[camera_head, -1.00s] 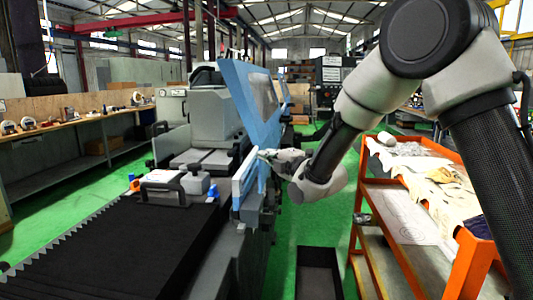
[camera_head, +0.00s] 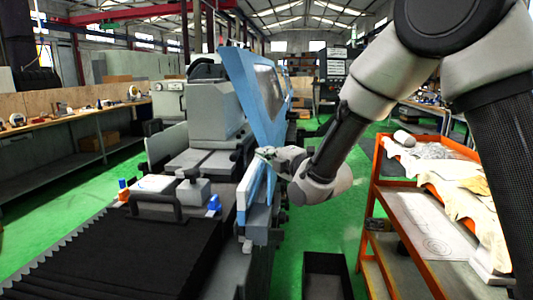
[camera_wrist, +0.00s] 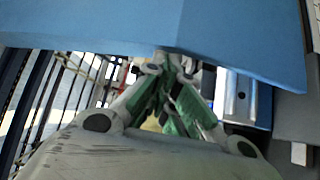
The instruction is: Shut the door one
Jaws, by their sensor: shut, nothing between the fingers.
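The door is the blue panel with a window (camera_head: 258,95) on the grinder, in the middle of the head view. It stands tilted along the machine's right side. My gripper (camera_head: 264,153) is at the panel's lower part, at the machine's right edge. In the wrist view my gripper (camera_wrist: 165,68) has its fingers together with nothing between them, and the tips are at the lower edge of the blue door (camera_wrist: 200,30). The door hides what lies beyond the tips, and I cannot tell whether they touch it.
An orange cart (camera_head: 376,185) with cloths and papers stands at the right. A dark open bin (camera_head: 327,274) is on the green floor between the cart and the machine. The machine's black bellows cover (camera_head: 110,250) fills the lower left. A workbench (camera_head: 85,115) runs along the left wall.

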